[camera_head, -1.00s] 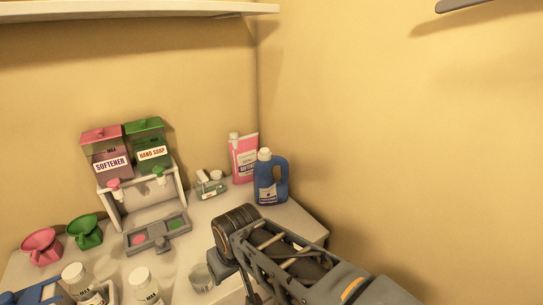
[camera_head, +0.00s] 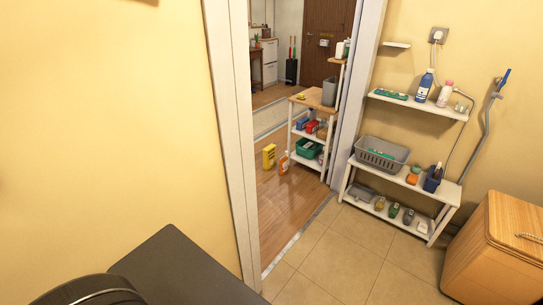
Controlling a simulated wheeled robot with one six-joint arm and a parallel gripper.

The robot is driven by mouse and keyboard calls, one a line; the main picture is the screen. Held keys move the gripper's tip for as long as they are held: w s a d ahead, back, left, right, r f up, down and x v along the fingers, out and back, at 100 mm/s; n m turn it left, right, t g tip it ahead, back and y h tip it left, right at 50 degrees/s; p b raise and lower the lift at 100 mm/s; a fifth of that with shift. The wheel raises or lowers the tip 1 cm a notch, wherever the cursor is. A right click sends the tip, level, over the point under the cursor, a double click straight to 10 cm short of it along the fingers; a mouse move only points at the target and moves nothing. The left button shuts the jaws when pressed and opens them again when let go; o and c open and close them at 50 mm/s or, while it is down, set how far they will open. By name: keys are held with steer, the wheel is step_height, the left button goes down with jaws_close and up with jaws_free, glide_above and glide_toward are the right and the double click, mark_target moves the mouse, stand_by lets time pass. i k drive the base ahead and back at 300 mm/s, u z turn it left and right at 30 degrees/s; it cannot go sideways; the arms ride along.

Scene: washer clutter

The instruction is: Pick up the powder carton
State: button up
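A yellow carton (camera_head: 269,157) stands upright on the wooden floor beyond the doorway, left of a wheeled-looking shelf unit. It may be the powder carton; its label is too small to read. An orange-and-white bottle (camera_head: 283,163) stands close to its right. Smaller red and blue boxes (camera_head: 312,127) sit on the unit's middle shelf. My gripper is not in view, and nothing shows near the yellow carton except the bottle and the shelf unit.
The doorway has a white frame (camera_head: 231,150) on its left. To the right, a low white shelf (camera_head: 448,192) holds a grey basket (camera_head: 381,153) and bottles. A wooden hamper (camera_head: 490,255) stands at lower right. Tiled floor (camera_head: 335,260) is clear in the middle.

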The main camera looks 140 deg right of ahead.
mark_target(269, 153)
steer(key=z, duration=0.15)
steer(key=k, duration=3.15)
steer(key=z, duration=3.65)
steer(key=i, duration=1.35)
steer(key=u, duration=0.55)
steer(key=i, duration=1.45)
steer(key=u, duration=0.15)
